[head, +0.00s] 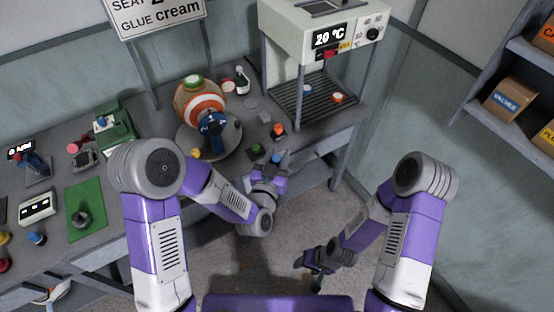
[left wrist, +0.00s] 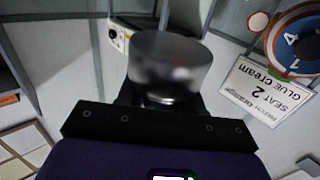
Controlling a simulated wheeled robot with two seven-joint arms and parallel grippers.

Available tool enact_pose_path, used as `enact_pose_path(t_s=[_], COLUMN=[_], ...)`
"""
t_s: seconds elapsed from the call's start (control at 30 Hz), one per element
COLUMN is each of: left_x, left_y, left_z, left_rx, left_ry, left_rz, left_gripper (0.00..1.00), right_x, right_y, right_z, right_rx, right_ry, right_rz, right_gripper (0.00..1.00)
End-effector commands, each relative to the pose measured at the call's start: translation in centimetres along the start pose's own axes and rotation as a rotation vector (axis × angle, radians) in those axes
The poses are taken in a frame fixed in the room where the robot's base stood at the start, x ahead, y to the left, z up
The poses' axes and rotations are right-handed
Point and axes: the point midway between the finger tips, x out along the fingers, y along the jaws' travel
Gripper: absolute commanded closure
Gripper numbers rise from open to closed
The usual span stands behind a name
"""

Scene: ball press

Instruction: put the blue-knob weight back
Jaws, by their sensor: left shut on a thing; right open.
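My left gripper (head: 273,168) is shut on the blue-knob weight, just off the front edge of the table. A bit of the blue knob (head: 277,158) shows at the fingers in the head view. In the left wrist view a grey metal cylinder (left wrist: 170,65), which looks like the weight's body, stands out beyond the jaws; its knob is hidden there. My right gripper (head: 315,263) is open and empty, low over the floor at the right. An orange-knob piece (head: 279,129) and a green-topped piece (head: 256,149) stand on the table near the left gripper.
A striped ball (head: 199,101) sits on a round base (head: 185,143) with a blue clamp (head: 213,133). A white machine (head: 318,38) showing 20 °C stands over a slatted rack (head: 322,113). A green mat (head: 87,196) lies at the left. Shelves with boxes (head: 510,100) are at the right.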

Motion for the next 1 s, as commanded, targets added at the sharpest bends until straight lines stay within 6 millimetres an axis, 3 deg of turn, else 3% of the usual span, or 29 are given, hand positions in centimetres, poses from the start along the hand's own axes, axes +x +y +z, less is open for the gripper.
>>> enact_pose_path(t_s=[0.3,0.57,1.0], left_x=[0.5,0.6,-0.1], left_y=[0.3,0.2,-0.5], left_z=[-1.9,-2.5,-1.0], left_rx=[-0.001,-0.001,0.0], left_ry=[0.006,0.003,0.001], left_rz=[-0.193,-0.268,-0.048], left_gripper=[1.0,1.0,1.0], right_x=[0.0,0.0,0.0], right_y=[0.0,0.0,0.0], right_z=[0.0,0.0,0.0], right_rx=[0.0,0.0,0.0], right_ry=[0.0,0.0,0.0], right_rz=[0.0,0.0,0.0], right_gripper=[0.39,0.39,0.39])
